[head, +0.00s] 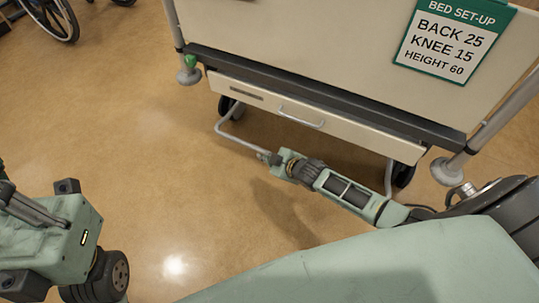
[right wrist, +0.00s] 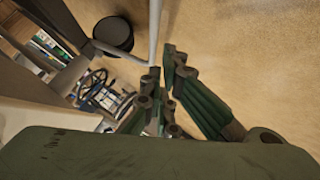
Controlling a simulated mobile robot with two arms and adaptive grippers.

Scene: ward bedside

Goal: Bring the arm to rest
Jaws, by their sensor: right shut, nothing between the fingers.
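My right arm comes in from the right in the head view and reaches left, low in front of the bed end. My right gripper (head: 264,156) is shut and empty, just below the drawer front (head: 315,118). Its tip is close to a bent grey tube (head: 240,138) under the bed end; I cannot tell whether they touch. In the right wrist view the closed fingers (right wrist: 162,95) show with nothing between them, beside a pale upright tube. Green and grey links of my left arm show at the lower left of the head view; its gripper does not show.
The bed end panel (head: 300,40) carries a green-edged sign (head: 450,42) reading "BACK 25, KNEE 15, HEIGHT 60". A drawer handle (head: 301,117) sticks out above my right gripper. A wheelchair wheel (head: 52,17) shows at the upper left. The floor (head: 150,130) to the left is clear.

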